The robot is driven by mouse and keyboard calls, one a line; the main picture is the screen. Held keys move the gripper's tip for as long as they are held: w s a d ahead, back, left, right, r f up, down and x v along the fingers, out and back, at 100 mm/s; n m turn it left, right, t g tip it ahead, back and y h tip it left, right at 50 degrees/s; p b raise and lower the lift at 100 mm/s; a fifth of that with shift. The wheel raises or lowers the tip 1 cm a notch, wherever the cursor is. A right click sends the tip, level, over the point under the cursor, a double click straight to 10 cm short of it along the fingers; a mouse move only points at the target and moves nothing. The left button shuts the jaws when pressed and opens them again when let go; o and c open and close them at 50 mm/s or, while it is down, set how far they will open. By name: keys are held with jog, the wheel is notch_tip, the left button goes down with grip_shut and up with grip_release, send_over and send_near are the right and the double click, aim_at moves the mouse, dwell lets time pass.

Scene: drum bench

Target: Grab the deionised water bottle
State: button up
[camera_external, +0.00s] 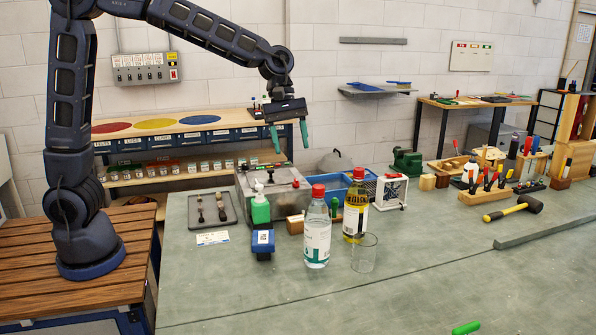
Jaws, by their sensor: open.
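A clear bottle with a red cap and a white and teal label (317,232) stands upright on the green bench top (230,285). It looks like the deionised water bottle, though its label text is too small to read. A bottle of yellow liquid with a red cap (355,208) stands just behind it to the right. My gripper (289,138) is open and empty, its two green fingers pointing down. It hangs above the back of the bench, higher in the picture than the bottle and to its left, apart from it.
An empty clear glass (364,253) stands close to the right of the clear bottle. A green bottle (260,206) and a blue device (263,243) stand to its left, with a metal box (276,192) behind. A mallet (514,208) lies at right. The bench front is mostly clear.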

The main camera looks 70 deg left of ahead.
aim_at(318, 186)
jog(key=w+d+f+n, duration=0.1)
jog(key=w+d+f, duration=0.1)
jog(key=f, duration=0.2)
jog(key=w+d+f, duration=0.2)
jog(key=f, duration=0.3)
jog(key=w+d+f+n, duration=0.1)
jog(key=w+d+f, duration=0.1)
jog(key=d+f, duration=0.1)
jog(key=shift+f+n, duration=0.3)
jog(key=shift+f, duration=0.55)
grip_shut()
